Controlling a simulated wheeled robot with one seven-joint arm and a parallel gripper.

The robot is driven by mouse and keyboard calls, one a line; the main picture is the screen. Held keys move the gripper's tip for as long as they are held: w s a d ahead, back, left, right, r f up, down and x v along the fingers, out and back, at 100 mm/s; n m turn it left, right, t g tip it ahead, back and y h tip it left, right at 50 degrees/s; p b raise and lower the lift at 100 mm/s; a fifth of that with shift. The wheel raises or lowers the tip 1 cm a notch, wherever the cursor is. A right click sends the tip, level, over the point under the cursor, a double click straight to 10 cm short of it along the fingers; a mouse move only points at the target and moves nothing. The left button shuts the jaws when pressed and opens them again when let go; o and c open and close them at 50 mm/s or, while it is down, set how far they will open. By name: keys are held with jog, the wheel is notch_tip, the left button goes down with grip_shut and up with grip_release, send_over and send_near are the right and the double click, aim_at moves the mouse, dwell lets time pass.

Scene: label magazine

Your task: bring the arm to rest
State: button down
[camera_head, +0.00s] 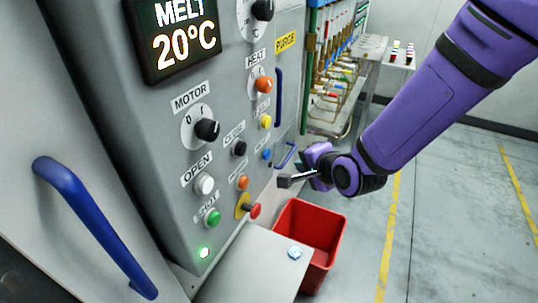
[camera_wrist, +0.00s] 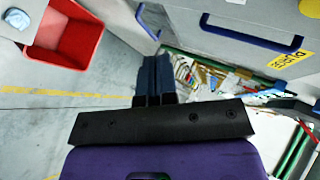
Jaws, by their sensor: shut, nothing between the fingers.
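My gripper (camera_wrist: 153,75) shows in the wrist view as two dark fingers side by side, shut with nothing between them. In the head view my purple arm reaches in from the upper right, and my gripper (camera_head: 318,174) is beside the grey control panel (camera_head: 150,115), above and behind the red bin (camera_head: 318,225).
The panel carries several knobs and buttons, a MELT 20°C display (camera_head: 180,35) and a blue handle (camera_head: 95,225). A grey ledge (camera_head: 255,265) juts out below. Coloured pipes (camera_head: 325,75) and a small table (camera_head: 398,52) stand behind. The floor at the right is clear.

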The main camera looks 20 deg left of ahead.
dwell(0.4)
jog(key=d+r+n+h, duration=0.2)
jog(key=d+r+h, duration=0.1)
jog(key=d+r, duration=0.8)
jog(key=d+r+n+h, duration=0.25)
jog(key=d+r, duration=0.35)
jog(key=d, duration=0.9)
jog(key=s+d+r+n+g+h, duration=0.1)
jog(key=s+d+r, duration=0.2)
jog(key=s+d, duration=0.5)
jog(key=s+d+r+n+g+h, duration=0.1)
jog(key=s+d+r, duration=0.3)
jog(key=s+d, duration=0.4)
jog(key=s+h, duration=0.1)
jog(key=s, duration=0.1)
jog(key=shift+s+d, duration=0.25)
jog(key=shift+s, duration=0.15)
jog(key=shift+a+h, duration=0.15)
jog(key=shift+h, duration=0.1)
